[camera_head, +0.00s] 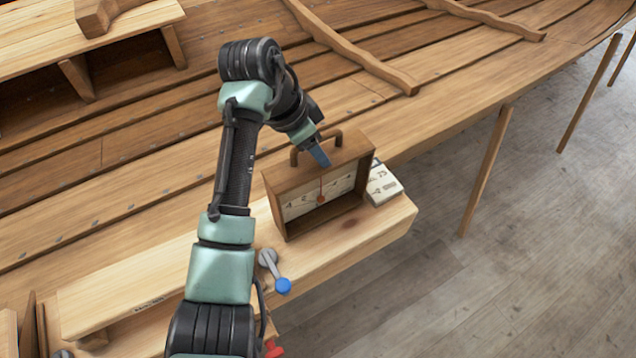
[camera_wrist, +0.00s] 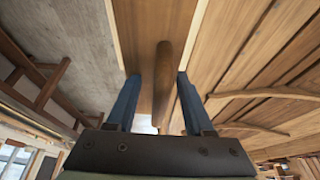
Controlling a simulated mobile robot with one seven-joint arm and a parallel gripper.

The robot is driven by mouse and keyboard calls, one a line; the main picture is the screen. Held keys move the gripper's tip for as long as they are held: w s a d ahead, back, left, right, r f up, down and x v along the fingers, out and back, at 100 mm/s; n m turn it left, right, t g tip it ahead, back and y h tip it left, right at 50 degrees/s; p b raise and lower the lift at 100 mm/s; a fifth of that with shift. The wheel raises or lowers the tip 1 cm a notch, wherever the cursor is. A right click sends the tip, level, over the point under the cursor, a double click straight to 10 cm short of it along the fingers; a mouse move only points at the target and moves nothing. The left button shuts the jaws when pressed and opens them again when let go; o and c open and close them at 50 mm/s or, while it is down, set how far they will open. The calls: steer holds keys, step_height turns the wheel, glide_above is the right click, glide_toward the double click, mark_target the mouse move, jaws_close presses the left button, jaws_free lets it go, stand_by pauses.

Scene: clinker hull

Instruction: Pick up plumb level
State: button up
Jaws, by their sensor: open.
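In the wrist view, my gripper (camera_wrist: 157,80) is open, with one finger on each side of the handle (camera_wrist: 163,72). Small gaps show beside the handle, closer on the right. The far part of the handle is partly hidden by my fingers in the head view.
A pale block with markings (camera_head: 384,187) lies just right of the level. The plank hull (camera_head: 150,155) rises behind, with curved ribs. The floor (camera_head: 440,290) is open at right.

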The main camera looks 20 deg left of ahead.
steer(key=shift+x, duration=0.85)
jaws_close()
steer(key=shift+r, duration=0.15)
stand_by(0.6)
